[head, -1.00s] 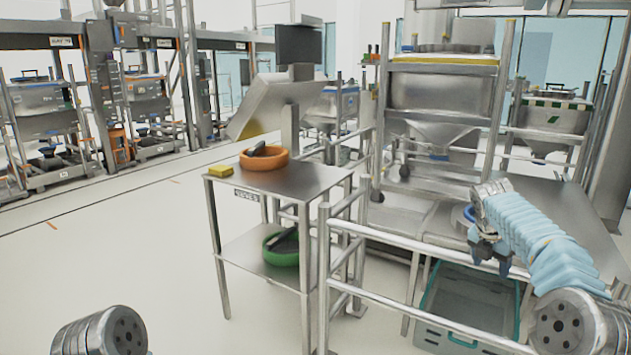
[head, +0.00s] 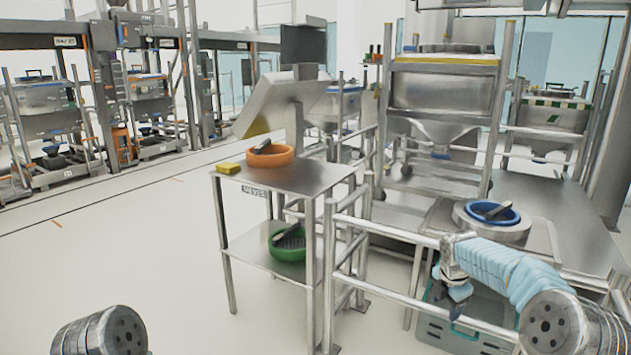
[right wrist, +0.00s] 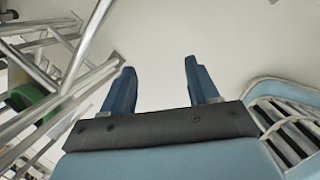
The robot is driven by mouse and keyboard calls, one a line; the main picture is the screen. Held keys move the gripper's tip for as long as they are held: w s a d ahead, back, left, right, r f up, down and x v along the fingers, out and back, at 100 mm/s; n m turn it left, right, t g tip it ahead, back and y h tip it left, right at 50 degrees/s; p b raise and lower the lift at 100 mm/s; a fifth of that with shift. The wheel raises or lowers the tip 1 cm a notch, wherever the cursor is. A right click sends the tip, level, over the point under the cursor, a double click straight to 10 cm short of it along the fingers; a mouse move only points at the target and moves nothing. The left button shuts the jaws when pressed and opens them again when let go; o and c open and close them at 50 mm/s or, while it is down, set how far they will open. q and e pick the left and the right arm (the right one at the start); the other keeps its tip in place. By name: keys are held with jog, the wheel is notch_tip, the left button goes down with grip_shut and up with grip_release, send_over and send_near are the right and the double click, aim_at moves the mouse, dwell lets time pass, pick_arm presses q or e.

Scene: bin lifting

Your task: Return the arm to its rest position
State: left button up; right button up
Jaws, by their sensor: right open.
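My right gripper (head: 455,298) hangs at the end of my blue-sleeved right arm, in front of the metal railing in the head view. In the right wrist view its two dark blue fingers (right wrist: 157,85) are apart, with nothing between them but pale floor. My left gripper is not in view; only a round grey joint of my left arm shows at the bottom left of the head view.
A metal railing (head: 410,238) runs beside my right arm. Behind it, a blue ring-shaped dish (head: 493,213) sits on a round metal base. A teal crate (head: 470,340) is below. A steel cart (head: 312,180) holds orange (head: 270,155) and green (head: 288,246) dishes. Floor at left is clear.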

jog(key=s+a+f+m+g+y, duration=0.1)
jog(key=s+a+f+m+y, duration=0.1)
jog(key=s+a+f+m, duration=0.55)
jog(key=s+a+f+m+y, duration=0.2)
jog(key=s+a+f, duration=0.3)
jog(key=a+f, duration=0.6)
jog(key=s+a+f+m, duration=0.1)
jog(key=s+f+m, duration=0.2)
jog(key=s, duration=0.4)
jog(key=s+a+f+m+y, duration=0.1)
jog(key=s+a+f+m, duration=0.1)
jog(key=s+m, duration=0.4)
jog(key=s+a+f+m+g, duration=0.1)
jog(key=s+f+m, duration=0.3)
jog(key=s, duration=0.5)
jog(key=shift+s+a+f+y, duration=0.15)
jog(key=shift+a+f+y, duration=0.1)
jog(key=shift+y, duration=0.15)
